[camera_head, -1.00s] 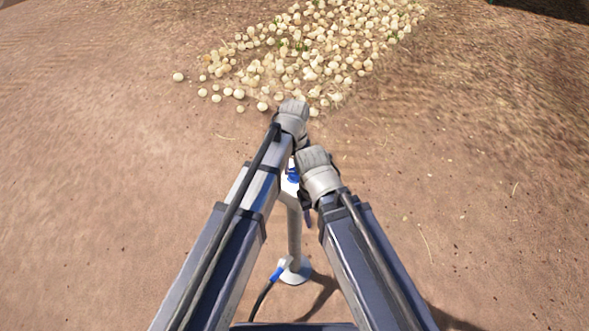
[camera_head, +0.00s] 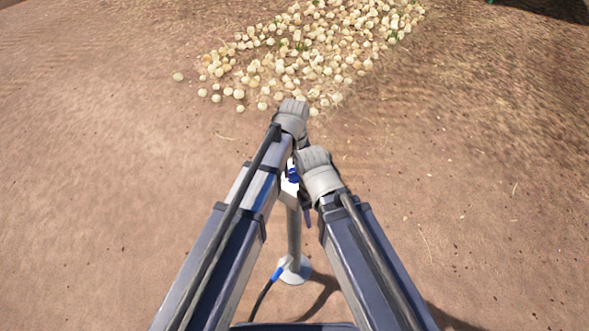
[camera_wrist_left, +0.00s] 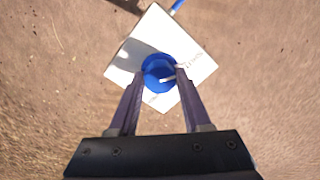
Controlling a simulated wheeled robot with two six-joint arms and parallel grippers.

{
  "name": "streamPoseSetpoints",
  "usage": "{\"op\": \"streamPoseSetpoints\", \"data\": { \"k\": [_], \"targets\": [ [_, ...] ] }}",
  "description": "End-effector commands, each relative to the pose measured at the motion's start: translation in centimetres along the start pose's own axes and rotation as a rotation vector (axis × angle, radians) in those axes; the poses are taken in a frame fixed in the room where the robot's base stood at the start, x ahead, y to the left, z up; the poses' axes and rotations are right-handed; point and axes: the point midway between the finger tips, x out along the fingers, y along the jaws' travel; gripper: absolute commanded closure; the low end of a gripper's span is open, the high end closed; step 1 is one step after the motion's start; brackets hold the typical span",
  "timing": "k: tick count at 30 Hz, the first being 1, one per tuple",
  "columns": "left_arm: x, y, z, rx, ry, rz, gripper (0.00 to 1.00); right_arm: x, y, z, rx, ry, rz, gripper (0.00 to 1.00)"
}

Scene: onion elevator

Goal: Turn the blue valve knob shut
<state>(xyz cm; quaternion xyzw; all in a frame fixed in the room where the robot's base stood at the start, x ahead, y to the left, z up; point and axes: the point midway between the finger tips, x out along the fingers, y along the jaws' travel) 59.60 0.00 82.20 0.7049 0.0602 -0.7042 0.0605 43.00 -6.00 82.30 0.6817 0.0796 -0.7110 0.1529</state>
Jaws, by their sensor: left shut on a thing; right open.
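My left gripper (camera_wrist_left: 160,76) is shut on the knob, one finger on each side. In the head view a small part of the blue knob (camera_head: 293,175) shows between my arms, on top of a grey post (camera_head: 294,235). My left gripper (camera_head: 299,146) is mostly hidden by its own wrist there. My right gripper (camera_head: 307,212) is beside the post, to its right; its fingers are mostly hidden.
The post stands on a round white base (camera_head: 295,270) with a blue-ended black hose (camera_head: 266,291) at its foot. A heap of onions (camera_head: 320,55) lies on the brown soil beyond my arms. The ground to both sides is clear.

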Motion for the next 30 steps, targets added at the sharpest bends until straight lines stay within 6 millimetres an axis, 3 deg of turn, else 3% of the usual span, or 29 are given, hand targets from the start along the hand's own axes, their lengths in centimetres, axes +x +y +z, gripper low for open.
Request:
{"op": "streamPoseSetpoints", "data": {
  "k": [9,10,18,30],
  "targets": [
    [0.04,-0.03,0.13,-0.003,-0.003,-0.001,1.00,0.04,-0.01,0.00,0.000,0.000,0.000,0.50],
    [0.04,-0.03,0.13,-0.003,-0.003,-0.001,0.51,0.04,-0.01,0.00,0.000,0.000,0.000,0.50],
    [0.02,-0.01,0.06,-0.002,-0.002,0.000,0.22,0.02,0.00,0.00,0.000,0.000,0.000,0.50],
    [-0.58,-0.01,0.02,-0.001,-0.001,0.000,0.22,-0.58,0.06,0.03,0.000,0.000,0.000,0.50]
  ]
}}
